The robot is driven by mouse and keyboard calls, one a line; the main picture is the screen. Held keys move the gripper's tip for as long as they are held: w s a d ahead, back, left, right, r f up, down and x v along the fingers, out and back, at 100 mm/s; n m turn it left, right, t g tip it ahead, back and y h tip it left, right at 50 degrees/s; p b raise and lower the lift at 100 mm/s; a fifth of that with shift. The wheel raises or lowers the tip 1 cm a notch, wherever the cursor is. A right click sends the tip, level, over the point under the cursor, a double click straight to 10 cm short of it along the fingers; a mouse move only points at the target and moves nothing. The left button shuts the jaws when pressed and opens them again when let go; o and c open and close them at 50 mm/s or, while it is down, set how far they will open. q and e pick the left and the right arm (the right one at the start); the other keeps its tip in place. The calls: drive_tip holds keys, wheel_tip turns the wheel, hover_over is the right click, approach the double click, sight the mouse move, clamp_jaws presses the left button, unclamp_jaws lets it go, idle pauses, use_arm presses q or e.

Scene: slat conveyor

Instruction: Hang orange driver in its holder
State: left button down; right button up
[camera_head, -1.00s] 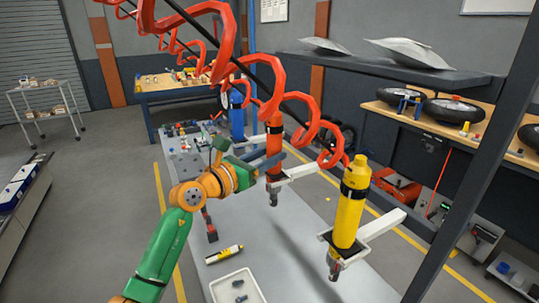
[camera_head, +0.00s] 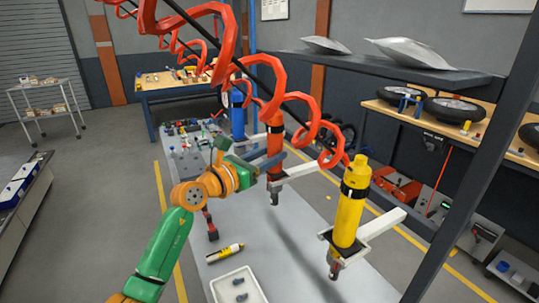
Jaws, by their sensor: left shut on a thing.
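The orange driver (camera_head: 275,140) hangs upright, with its dark tip below the white holder arm (camera_head: 299,172). Its lower body is at the holder's ring; whether it rests fully in it cannot be told. My left gripper (camera_head: 267,160) reaches in from the left and is shut on the orange driver's body just above the holder. The fingers partly hide the driver there. My right gripper is not in view.
A yellow driver (camera_head: 350,200) stands in a nearer white holder, and a blue driver (camera_head: 237,118) is farther back. Red coiled hoses (camera_head: 270,85) hang overhead. A white tray (camera_head: 222,290) and a yellow-black tool (camera_head: 225,254) lie on the grey surface (camera_head: 300,270).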

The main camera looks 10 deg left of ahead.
use_arm(q)
drive_tip(key=shift+f, duration=0.15)
drive_tip(key=shift+c, duration=1.6)
unclamp_jaws()
drive_tip(key=shift+s, duration=0.1)
drive_tip(key=shift+f, duration=0.1)
drive_tip(key=b+v, duration=0.3)
drive_tip(key=v, duration=0.4)
